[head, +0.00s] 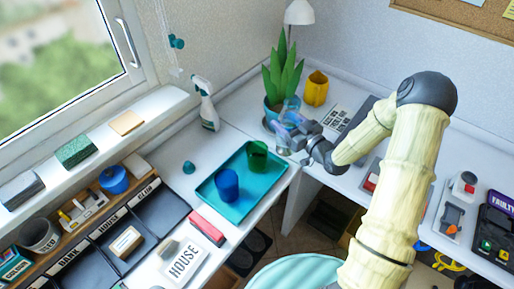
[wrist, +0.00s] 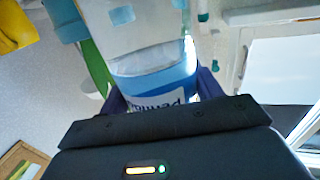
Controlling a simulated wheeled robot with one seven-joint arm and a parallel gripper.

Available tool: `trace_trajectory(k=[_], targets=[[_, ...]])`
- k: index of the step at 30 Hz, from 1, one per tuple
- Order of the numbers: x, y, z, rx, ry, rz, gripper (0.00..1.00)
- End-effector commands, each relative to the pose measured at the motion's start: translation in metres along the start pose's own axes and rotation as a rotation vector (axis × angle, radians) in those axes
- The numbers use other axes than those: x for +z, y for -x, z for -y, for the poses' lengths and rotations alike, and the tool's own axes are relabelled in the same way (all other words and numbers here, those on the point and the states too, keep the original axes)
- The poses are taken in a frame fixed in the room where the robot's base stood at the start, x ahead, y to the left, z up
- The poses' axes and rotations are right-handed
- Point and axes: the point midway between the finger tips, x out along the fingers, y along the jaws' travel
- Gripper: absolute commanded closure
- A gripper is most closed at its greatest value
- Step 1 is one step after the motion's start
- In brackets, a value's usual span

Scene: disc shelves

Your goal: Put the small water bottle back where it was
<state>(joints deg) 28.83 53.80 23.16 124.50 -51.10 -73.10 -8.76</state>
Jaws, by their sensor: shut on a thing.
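The small water bottle is clear with a blue and white label; it fills the upper middle of the wrist view (wrist: 150,82). My gripper (head: 289,128) is shut on it, with dark fingers on both sides of the label in the wrist view (wrist: 152,100). In the head view the bottle (head: 291,106) is small and partly hidden by the gripper. It appears in front of the potted plant (head: 283,78), near the desk corner. I cannot tell whether its base touches the desk.
A teal tray (head: 246,207) with a blue cup (head: 227,184) and a green cup (head: 257,155) lies left of the gripper. A spray bottle (head: 206,105) stands by the window. Bare white desk lies left of the plant.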

Motion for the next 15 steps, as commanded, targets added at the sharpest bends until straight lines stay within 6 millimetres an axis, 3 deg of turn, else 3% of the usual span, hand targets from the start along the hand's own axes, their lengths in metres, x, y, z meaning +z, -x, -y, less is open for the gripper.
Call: trace_trajectory(k=[15], targets=[[-0.031, 0.001, -0.009, 0.093, -0.001, -0.001, 0.76]])
